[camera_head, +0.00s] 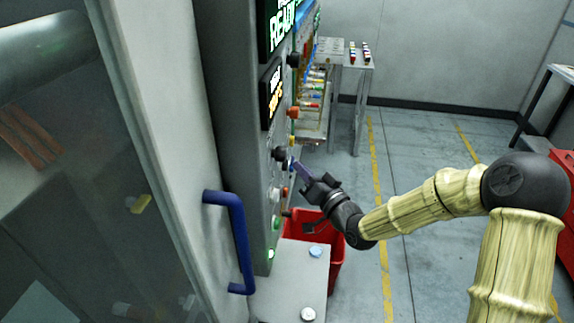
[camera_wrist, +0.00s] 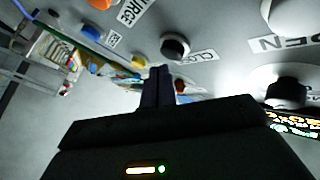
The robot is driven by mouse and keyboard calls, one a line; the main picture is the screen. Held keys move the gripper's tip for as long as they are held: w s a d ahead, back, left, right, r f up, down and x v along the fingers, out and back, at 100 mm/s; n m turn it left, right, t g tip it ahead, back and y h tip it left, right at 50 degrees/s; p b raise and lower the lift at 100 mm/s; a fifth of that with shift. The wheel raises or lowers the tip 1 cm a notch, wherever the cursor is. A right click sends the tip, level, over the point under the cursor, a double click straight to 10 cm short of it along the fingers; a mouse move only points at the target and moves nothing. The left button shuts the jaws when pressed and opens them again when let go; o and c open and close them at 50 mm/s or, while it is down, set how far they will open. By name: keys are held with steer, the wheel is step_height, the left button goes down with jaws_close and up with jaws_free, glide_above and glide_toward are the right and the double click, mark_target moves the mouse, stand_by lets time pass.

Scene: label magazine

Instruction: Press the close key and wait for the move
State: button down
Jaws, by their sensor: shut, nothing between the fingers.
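The machine's control panel (camera_head: 262,205) faces right in the head view, with a column of keys and knobs. In the wrist view a label beginning "CLO" (camera_wrist: 197,57) sits beside a round black key (camera_wrist: 175,47). My gripper (camera_head: 296,167) is shut and empty, with its fingertips close to the panel. In the wrist view the shut fingertips (camera_wrist: 159,70) point just below the black key; I cannot tell whether they touch the panel. The fingers hide part of the panel there. A green display (camera_head: 282,25) reads "READY"; an amber display (camera_head: 271,92) is below it.
An orange button (camera_wrist: 98,4) by "PURGE", a blue button (camera_wrist: 90,33) and an "OPEN" label (camera_wrist: 283,43) are nearby. A blue door handle (camera_head: 238,240), a red bin (camera_head: 335,270) and a grey ledge (camera_head: 285,285) lie below.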

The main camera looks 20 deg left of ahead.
steer(key=shift+s+a, duration=0.2)
steer(key=shift+a, duration=0.05)
